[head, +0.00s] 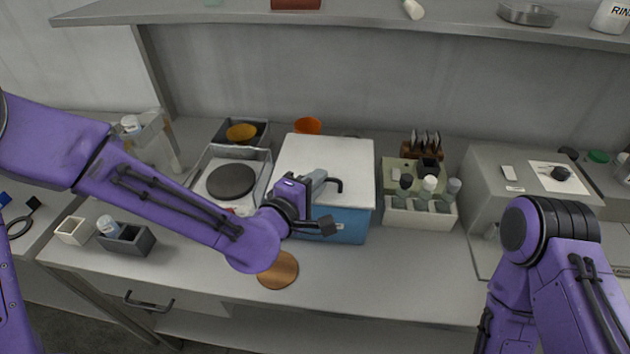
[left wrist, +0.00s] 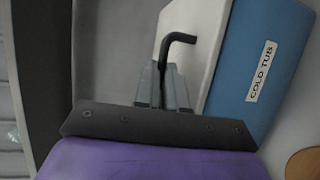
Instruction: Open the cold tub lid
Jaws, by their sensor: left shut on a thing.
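The cold tub (head: 345,225) is a blue box on the bench. Its label, "COLD TUB", reads in the left wrist view (left wrist: 262,72). Its white lid (head: 325,152) lies over the top and looks flat; the wrist view also shows the lid (left wrist: 205,35). A black bent handle (head: 339,185) is at the lid's front. My left gripper (head: 318,184) is at this handle. In the left wrist view its grey fingers (left wrist: 168,82) are shut on the handle (left wrist: 175,40). The gripper and wrist hide part of the tub's front. My right gripper is out of view.
Left of the tub stands a hotplate (head: 231,181) with a dark round top. Right of it is a white rack (head: 420,219) of capped bottles. A copper disc (head: 278,271) lies in front. An orange cup (head: 307,126) stands behind. A shelf (head: 380,24) runs above.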

